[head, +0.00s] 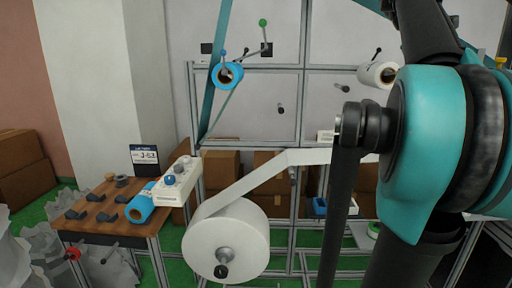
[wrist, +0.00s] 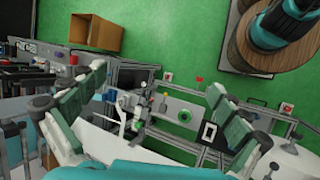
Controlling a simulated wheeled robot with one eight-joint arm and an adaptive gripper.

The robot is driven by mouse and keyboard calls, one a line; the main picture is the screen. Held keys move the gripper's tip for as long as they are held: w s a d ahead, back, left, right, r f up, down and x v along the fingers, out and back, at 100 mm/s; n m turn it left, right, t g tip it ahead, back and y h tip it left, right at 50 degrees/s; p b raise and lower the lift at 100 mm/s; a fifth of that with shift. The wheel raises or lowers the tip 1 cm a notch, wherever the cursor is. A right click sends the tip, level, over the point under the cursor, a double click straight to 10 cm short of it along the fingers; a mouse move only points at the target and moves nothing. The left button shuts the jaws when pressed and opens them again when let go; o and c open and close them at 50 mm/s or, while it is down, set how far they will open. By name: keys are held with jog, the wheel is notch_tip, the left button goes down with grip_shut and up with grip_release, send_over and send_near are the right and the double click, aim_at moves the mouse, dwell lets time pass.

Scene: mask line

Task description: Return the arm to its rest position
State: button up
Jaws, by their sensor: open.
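My arm (head: 425,145), teal and black, fills the right side of the head view, close to the camera. It hides part of the machine frame behind it. My gripper (wrist: 156,80) shows in the wrist view with its two green padded fingers spread wide apart. Nothing is held between them. Beyond the fingers lie a machine with small knobs and the green floor. I cannot make out my gripper in the head view.
A wooden table (head: 105,220) with a blue roll (head: 140,208) stands at left. A large white roll (head: 226,242) hangs on the metal frame at centre. Cardboard boxes (head: 22,165) sit far left. The wrist view shows an open brown box (wrist: 96,33) and open green floor (wrist: 170,35).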

jog(key=w+a+f+t+y, duration=0.1)
jog(key=w+a+f+t, duration=0.2)
jog(key=f, duration=0.7)
jog(key=w+a+f+n, duration=0.1)
jog(key=w+a+f, duration=0.35)
jog(key=f, duration=0.55)
jog(key=w+a+f+t+y, duration=0.1)
jog(key=w+a+f+t, duration=0.3)
jog(key=f, duration=0.6)
jog(key=s+a+f+y, duration=0.1)
jog(key=a+f, duration=0.3)
jog(key=f, duration=0.4)
jog(key=s+a+f+t+y, duration=0.1)
jog(key=s+a+f, duration=0.3)
jog(key=f, duration=0.4)
jog(key=s+a+f+y, duration=0.1)
jog(key=s+a+f, duration=0.2)
jog(key=a+f, duration=0.2)
notch_tip(320, 180, down, 3)
jog(key=shift+n, duration=0.3)
